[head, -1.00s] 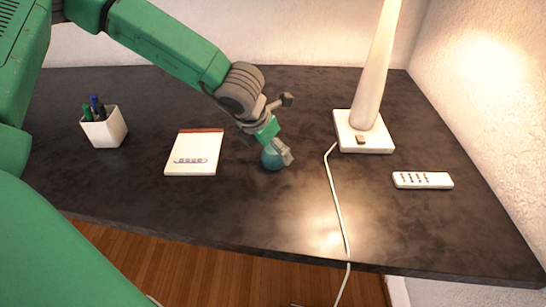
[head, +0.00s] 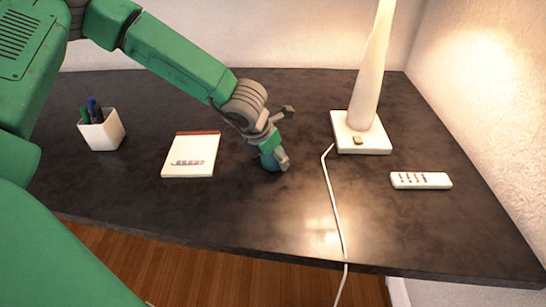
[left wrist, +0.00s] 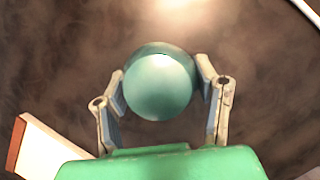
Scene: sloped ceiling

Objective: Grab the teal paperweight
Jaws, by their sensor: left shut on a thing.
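The teal paperweight (left wrist: 160,85) is a smooth, glossy ball. In the left wrist view it sits between the two fingers of my left gripper (left wrist: 163,92), one finger against each side. In the head view my left gripper (head: 276,160) is low over the middle of the dark desk, shut on the paperweight. There the fingers and wrist hide most of the ball, and I cannot tell whether it touches the desk. My right gripper is not in view.
A notepad (head: 191,155) lies left of my left gripper, with a white pen cup (head: 102,131) farther left. A lamp base (head: 360,133), its white cord (head: 333,205) and a white remote (head: 420,180) are to the right.

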